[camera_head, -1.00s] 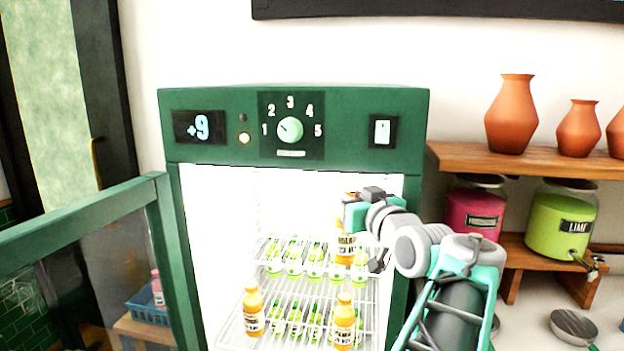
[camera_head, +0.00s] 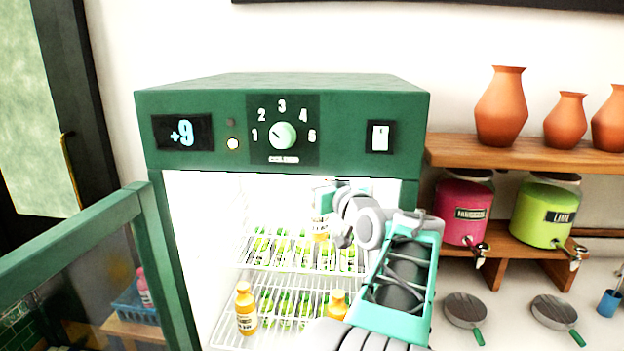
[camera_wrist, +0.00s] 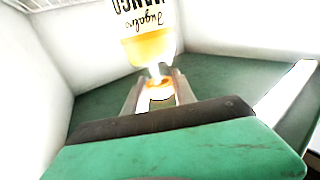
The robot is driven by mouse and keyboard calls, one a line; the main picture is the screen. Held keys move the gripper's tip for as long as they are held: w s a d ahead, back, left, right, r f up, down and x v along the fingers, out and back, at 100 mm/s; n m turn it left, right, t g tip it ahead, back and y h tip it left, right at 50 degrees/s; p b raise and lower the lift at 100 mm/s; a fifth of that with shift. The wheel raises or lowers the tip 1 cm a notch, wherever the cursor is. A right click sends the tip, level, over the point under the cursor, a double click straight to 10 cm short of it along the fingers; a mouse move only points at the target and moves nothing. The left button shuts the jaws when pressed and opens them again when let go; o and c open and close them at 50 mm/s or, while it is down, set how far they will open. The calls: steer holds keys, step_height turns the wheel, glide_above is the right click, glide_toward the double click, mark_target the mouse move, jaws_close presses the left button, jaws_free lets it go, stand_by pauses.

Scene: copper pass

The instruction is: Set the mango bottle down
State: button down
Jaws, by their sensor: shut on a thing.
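My gripper (camera_head: 326,192) reaches into the open green cooler (camera_head: 148,125) and is shut on the mango bottle (camera_head: 320,230), an orange bottle with a white label. My arm hides part of the right side of the rack.
Two orange bottles stand on the lower rack, one at left (camera_head: 246,310) and one at right (camera_head: 337,304), with green bottles (camera_head: 290,308) between. The glass door (camera_head: 85,270) stands open at left. Jars (camera_head: 465,210) and clay vases (camera_head: 501,108) are on shelves at right.

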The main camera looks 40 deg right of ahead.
steer(key=shift+w+f, duration=0.2)
steer(key=shift+f, duration=0.2)
steer(key=shift+s+f, duration=0.1)
steer(key=shift+f, duration=0.2)
steer(key=shift+f+b, duration=0.25)
steer(key=shift+b, duration=0.3)
steer(key=c, duration=1)
jaws_free()
